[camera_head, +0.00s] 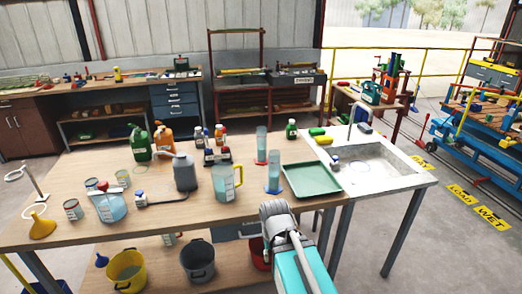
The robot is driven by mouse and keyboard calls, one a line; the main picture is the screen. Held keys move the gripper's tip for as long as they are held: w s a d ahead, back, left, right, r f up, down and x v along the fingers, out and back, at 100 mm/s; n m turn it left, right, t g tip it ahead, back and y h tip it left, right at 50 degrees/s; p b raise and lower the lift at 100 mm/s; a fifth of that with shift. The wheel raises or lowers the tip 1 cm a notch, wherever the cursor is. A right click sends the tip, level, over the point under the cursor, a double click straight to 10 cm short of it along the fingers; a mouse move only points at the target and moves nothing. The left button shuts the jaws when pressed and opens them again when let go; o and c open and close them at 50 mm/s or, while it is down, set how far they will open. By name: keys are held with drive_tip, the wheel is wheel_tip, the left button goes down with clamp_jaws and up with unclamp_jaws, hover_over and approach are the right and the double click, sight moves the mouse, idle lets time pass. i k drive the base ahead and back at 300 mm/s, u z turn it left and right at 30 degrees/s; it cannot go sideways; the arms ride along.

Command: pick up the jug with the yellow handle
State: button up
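The jug with the yellow handle (222,186) stands upright on the wooden workbench, right of the bench's middle. It is a clear measuring jug with bluish contents, and its yellow handle (239,175) is on its right side. Part of my arm, teal and grey, rises from the bottom edge in front of the bench, to the right of the jug. My gripper's fingers cannot be made out in this view. Nothing visible touches the jug.
A grey jerrycan (185,174) stands close at the jug's left, and a blue-based cylinder (273,175) and green tray (312,179) to its right. Another beaker (110,206) is farther left. The bench front (205,210) near the jug is mostly clear. A sink (372,165) is at right.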

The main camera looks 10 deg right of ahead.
sight(223, 173)
drive_tip(key=k, duration=1.35)
drive_tip(key=u, duration=0.15)
drive_tip(key=i, duration=1.8)
drive_tip(key=z, duration=0.7)
